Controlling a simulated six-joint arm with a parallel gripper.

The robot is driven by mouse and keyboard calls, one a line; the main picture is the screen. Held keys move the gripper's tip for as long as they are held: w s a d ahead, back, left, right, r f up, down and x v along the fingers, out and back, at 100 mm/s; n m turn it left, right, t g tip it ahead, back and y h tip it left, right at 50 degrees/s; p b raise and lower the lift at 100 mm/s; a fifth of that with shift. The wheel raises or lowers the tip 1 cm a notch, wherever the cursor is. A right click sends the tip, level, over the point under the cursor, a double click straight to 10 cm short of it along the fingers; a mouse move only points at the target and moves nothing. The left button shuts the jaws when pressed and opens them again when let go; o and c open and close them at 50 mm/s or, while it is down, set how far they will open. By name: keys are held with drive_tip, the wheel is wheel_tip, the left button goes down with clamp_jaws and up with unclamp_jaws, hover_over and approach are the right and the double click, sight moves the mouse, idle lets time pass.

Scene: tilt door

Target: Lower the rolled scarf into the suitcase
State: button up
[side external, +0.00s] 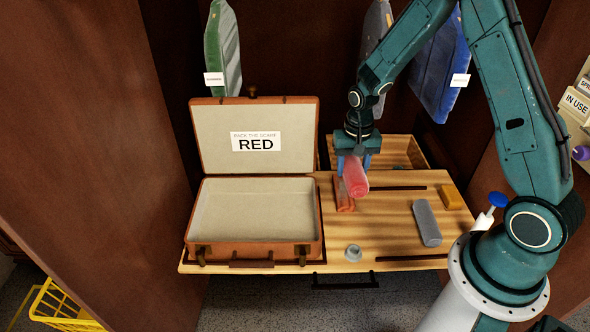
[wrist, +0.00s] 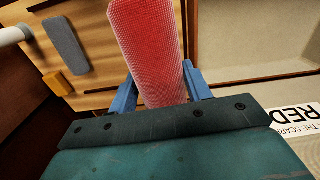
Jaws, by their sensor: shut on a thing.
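The rolled red scarf (side external: 355,176) is held by my gripper (side external: 353,163) above the wooden board, to the right of the suitcase. In the wrist view the scarf (wrist: 148,50) fills the space between the blue fingers of my gripper (wrist: 160,92), which are shut on it. The brown suitcase (side external: 312,243) stands open on the left of the board, with a pale, empty inside. Its raised lid (side external: 215,135) carries a label reading "PACK THE SCARF RED" (side external: 256,142). The suitcase's pale lining also shows at the right of the wrist view (wrist: 245,40).
On the board (side external: 390,220) lie a grey roll (side external: 427,223), a yellow block (side external: 452,197), a small grey ring-like piece (side external: 353,253) and an orange-red item (side external: 343,196) under the scarf. An open wooden compartment (side external: 405,150) is behind. Garments hang at the back.

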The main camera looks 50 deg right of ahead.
drive_tip(key=w+a+f, duration=0.2)
drive_tip(key=w+a, duration=0.6)
drive_tip(key=w, duration=0.1)
hover_over(258, 222)
wheel_tip(258, 222, down, 6)
idle(0.5)
drive_tip(key=shift+f, duration=0.1)
drive_tip(key=shift+f, duration=0.1)
idle(0.6)
drive_tip(key=shift+f, duration=3.4)
drive_tip(key=shift+f, duration=1.15)
idle(0.3)
